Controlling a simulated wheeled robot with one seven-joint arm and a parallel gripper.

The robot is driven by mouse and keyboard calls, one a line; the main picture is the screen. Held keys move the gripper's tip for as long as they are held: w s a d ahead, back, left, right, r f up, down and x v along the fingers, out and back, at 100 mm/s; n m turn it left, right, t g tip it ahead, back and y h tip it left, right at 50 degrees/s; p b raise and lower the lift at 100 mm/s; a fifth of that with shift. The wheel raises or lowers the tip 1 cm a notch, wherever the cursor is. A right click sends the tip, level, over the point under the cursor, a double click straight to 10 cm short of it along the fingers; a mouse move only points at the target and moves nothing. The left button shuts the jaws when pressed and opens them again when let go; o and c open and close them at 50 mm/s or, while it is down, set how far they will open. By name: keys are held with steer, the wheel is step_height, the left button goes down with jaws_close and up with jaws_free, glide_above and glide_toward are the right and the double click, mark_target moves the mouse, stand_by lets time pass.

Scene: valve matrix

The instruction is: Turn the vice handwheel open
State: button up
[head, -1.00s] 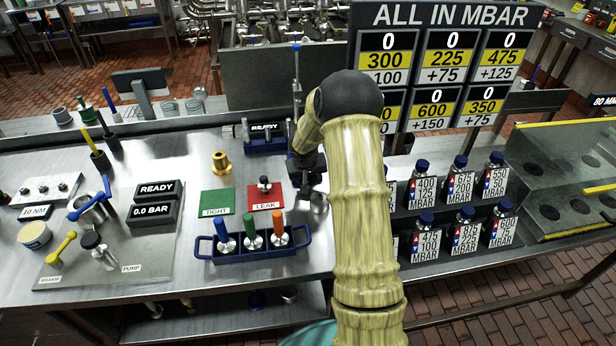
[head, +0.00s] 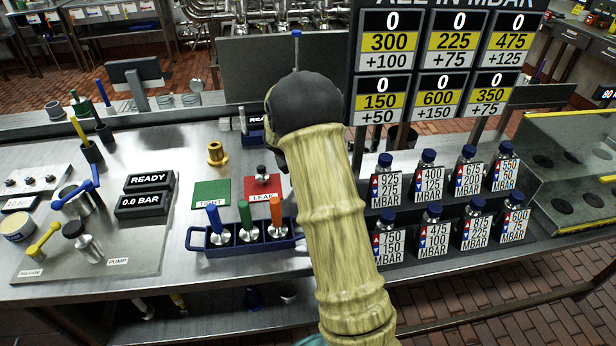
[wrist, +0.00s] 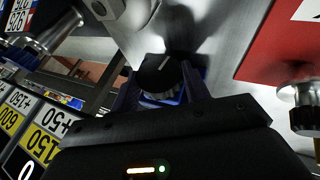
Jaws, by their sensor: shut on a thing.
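In the wrist view a dark round knob with a pale line on its face (wrist: 154,72), which looks like the vice handwheel, sits between the two fingers of my gripper (wrist: 161,88). The gripper is shut on it. A little blue shows under the knob; the rest of the vice is hidden by the knob and fingers. In the head view my gripper and the handwheel are hidden behind my arm.
A blue rack (head: 205,241) with blue, green and orange-handled pieces stands on the bench left of my arm. Behind it lie a green mat (head: 204,194) and a red mat (head: 252,184). Labelled bottles (head: 433,177) stand right of my arm, below a pressure board (head: 436,48).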

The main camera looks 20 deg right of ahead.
steer(key=shift+w+a+f+h+b, duration=0.1)
steer(key=shift+h+b, duration=0.4)
steer(key=shift+b, duration=0.4)
steer(key=shift+w+a+f+h+b, duration=0.1)
steer(key=shift+h+b, duration=0.4)
steer(key=shift+b, duration=0.35)
steer(key=shift+r+n+h+b, duration=0.1)
steer(key=shift+n+h+b, duration=0.2)
steer(key=shift+b, duration=0.1)
steer(key=shift+r, duration=0.15)
steer(key=o, duration=1)
steer(key=shift+d+g, duration=0.1)
steer(key=shift+g, duration=0.2)
steer(key=shift+s, duration=0.1)
steer(key=shift+p, duration=0.45)
steer(key=shift+s+d+r+y+p, duration=0.15)
steer(key=shift+y+p, duration=0.45)
steer(key=shift+p, duration=0.3)
steer(key=m+t+y+p, duration=0.1)
steer(key=y+p, duration=0.3)
steer(key=p, duration=0.5)
steer(key=shift+d+p, duration=0.15)
steer(key=shift+p, duration=0.25)
steer(key=shift+y+p, duration=0.3)
steer(key=shift+p, duration=0.45)
